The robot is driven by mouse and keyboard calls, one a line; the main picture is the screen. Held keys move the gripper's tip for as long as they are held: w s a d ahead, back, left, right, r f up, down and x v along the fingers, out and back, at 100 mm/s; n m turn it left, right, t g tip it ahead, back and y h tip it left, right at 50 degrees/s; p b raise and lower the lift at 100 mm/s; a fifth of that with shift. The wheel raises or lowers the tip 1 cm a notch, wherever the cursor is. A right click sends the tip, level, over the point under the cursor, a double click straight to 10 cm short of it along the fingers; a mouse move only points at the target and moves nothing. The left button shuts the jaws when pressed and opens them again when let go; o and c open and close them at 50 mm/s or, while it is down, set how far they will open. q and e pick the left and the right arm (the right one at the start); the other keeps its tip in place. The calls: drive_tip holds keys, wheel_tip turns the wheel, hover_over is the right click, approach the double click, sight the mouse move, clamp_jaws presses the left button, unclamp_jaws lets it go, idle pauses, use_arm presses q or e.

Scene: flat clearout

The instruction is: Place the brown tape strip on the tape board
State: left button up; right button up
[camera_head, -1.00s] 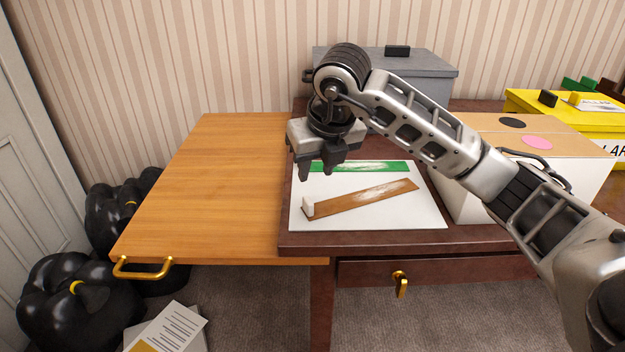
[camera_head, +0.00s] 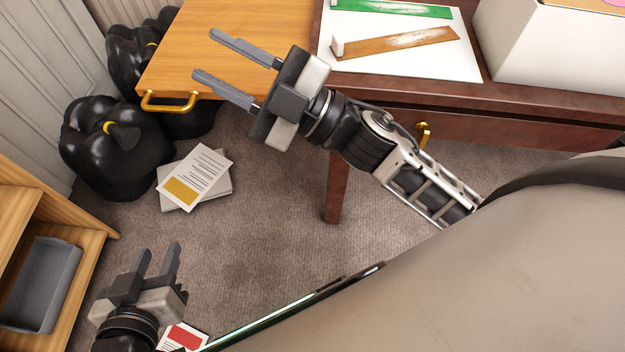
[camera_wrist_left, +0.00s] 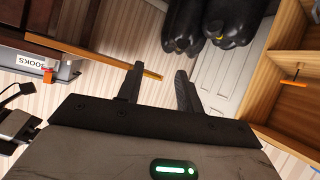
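The brown tape strip (camera_head: 375,47) lies flat and slightly slanted on the white tape board (camera_head: 430,67), with a small pale tab (camera_head: 337,46) at its left end. A green tape strip (camera_head: 400,9) lies behind it on the board, partly cut off by the frame. My right gripper (camera_head: 204,54) is open and empty, left of the board and near the light wood leaf's front edge. My left gripper (camera_head: 160,252) is open and empty, low over the floor at bottom left. Its parted fingers also show in the left wrist view (camera_wrist_left: 158,76).
A white box (camera_head: 540,50) stands right of the board. The wooden leaf (camera_head: 225,20) has a brass handle (camera_head: 168,102). Black bags (camera_head: 110,150), papers (camera_head: 196,178) and a wooden shelf with a grey tray (camera_head: 42,285) are at left.

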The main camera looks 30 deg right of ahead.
drive_tip(key=s+d+f+m+t+h, duration=0.1)
drive_tip(key=d+f+m+h, duration=0.5)
drive_tip(key=f+m+h, duration=0.7)
drive_tip(key=s+f+m+g, duration=0.4)
drive_tip(key=s+f, duration=0.3)
drive_tip(key=f, duration=0.2)
drive_tip(key=shift+s+d+f+m+g+h, duration=0.2)
drive_tip(key=shift+d+m+g+h, duration=0.1)
drive_tip(key=shift+g, duration=0.1)
use_arm(q)
drive_tip(key=shift+r, duration=0.1)
